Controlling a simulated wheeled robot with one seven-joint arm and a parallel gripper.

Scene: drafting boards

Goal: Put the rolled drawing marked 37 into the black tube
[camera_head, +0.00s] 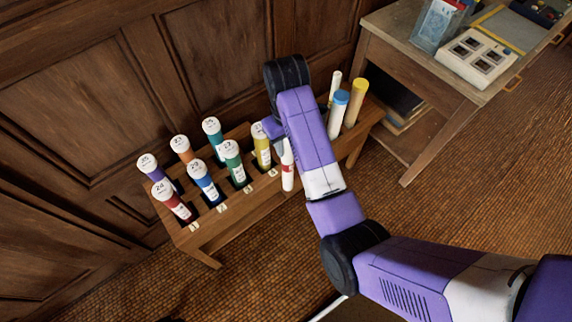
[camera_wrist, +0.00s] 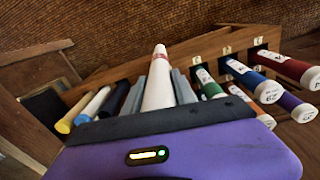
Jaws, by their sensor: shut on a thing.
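My gripper (camera_wrist: 159,82) is shut on a white rolled drawing (camera_wrist: 158,92), which stands between the two grey fingers. A red mark shows near its far end, and no number on it is readable. In the head view the roll (camera_head: 287,175) hangs upright below my gripper (camera_head: 284,148), in front of the wooden rack (camera_head: 215,232). A dark, black-looking tube (camera_wrist: 113,99) is left of the fingers in the wrist view, apart from the held roll. In the head view my arm hides that tube.
Several white-capped coloured rolls, such as a green one (camera_head: 233,165), stand in the rack's left part. A yellow roll (camera_head: 263,155) is close beside my gripper. Blue-capped (camera_head: 338,112) and yellow (camera_head: 354,104) tubes stand at the right. A desk (camera_head: 400,45) is beyond them.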

